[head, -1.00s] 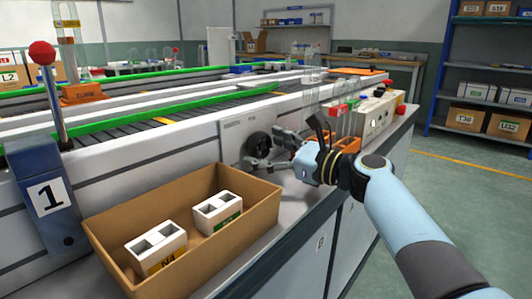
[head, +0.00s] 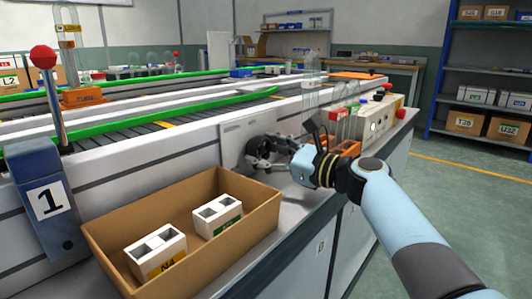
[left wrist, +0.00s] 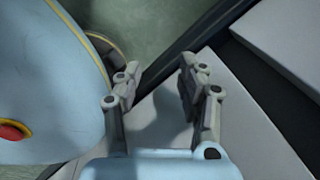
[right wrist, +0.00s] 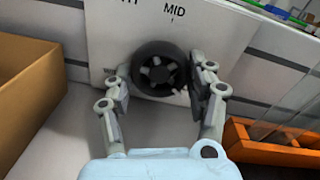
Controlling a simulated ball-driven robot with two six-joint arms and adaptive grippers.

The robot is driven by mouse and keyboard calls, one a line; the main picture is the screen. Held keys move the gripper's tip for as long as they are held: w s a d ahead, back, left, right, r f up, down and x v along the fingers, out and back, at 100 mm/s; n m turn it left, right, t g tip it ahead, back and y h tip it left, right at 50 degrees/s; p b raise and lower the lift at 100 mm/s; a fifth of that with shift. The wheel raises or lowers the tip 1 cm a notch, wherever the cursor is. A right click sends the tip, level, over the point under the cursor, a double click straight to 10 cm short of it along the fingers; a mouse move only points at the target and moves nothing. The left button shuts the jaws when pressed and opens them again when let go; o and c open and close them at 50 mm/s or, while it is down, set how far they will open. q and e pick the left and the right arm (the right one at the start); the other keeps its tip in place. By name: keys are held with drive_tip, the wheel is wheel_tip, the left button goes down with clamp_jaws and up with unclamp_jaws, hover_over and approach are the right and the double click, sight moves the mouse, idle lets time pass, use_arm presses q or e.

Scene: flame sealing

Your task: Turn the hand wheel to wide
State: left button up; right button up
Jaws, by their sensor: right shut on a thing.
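The black hand wheel (right wrist: 160,72) sits on a pale panel (right wrist: 107,35) below the printed word MID, with other lettering partly cut off to its left. In the head view the wheel (head: 262,147) is partly hidden by my right gripper. My right gripper (right wrist: 160,88) has one finger on each side of the wheel's rim and is shut on it; it also shows in the head view (head: 268,152). My left gripper (left wrist: 155,85) shows only in the left wrist view, with its fingers apart and nothing between them.
A cardboard box (head: 255,232) with white blocks stands left of the wheel; it also shows in the right wrist view (right wrist: 25,95). An orange rack (right wrist: 265,148) with clear tubes stands to the right. A conveyor with green rails (head: 180,115) runs behind.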

drive_tip(key=shift+n+h+b, duration=0.3)
drive_tip(key=shift+n+b, duration=0.15)
drive_tip(key=shift+n, duration=2.75)
drive_tip(key=o, duration=1.2)
drive_tip(key=shift+d+r, duration=0.1)
drive_tip(key=v, duration=1.2)
drive_tip(key=shift+w, duration=0.1)
